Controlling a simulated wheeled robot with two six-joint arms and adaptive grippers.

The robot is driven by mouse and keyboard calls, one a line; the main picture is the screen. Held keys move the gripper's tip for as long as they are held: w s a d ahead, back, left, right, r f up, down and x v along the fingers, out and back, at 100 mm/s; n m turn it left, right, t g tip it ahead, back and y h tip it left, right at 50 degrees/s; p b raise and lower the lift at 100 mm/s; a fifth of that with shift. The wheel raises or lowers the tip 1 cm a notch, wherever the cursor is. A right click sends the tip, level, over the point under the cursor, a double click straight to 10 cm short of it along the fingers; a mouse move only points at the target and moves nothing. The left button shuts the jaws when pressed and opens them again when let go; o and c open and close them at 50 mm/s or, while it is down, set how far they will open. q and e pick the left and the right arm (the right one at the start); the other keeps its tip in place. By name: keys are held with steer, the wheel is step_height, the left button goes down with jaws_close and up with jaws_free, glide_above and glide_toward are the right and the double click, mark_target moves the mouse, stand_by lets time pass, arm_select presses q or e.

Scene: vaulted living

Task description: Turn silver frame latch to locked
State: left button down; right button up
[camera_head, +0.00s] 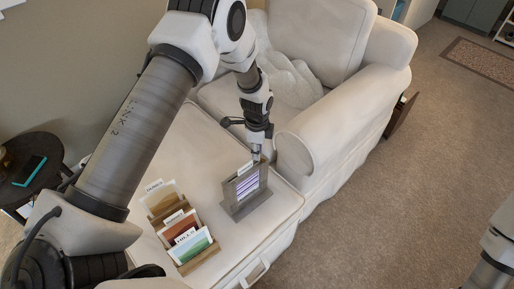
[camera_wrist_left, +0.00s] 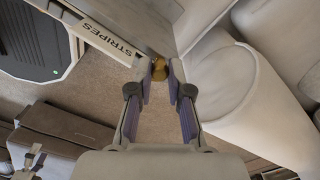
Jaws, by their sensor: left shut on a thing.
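The grey frame (camera_head: 238,203) stands upright on the cream seat, with a purple striped picture in it and a white tab at its top edge. My left gripper (camera_head: 256,157) is at the frame's top edge, reaching down from above. In the left wrist view, a small brass-coloured knob (camera_wrist_left: 159,71), which looks like the latch, sits between the fingertips of my left gripper (camera_wrist_left: 161,74), which is shut on it. A white strip lettered "STRIPES" (camera_wrist_left: 115,43) shows beside it. The latch's turn angle cannot be told. My right gripper is out of view.
A wooden rack (camera_head: 205,259) with three labelled cards stands left of the frame on the cream seat (camera_head: 262,228). The sofa arm (camera_head: 325,130) rises close to the right of the frame. A dark round side table (camera_head: 45,148) is at the left. Carpet lies open at the right.

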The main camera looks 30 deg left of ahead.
arm_select(q)
steer(key=m, duration=0.5)
steer(key=shift+p, duration=0.35)
stand_by(0.3)
steer(key=c, duration=1.1)
jaws_free()
step_height(320, 180, up, 8)
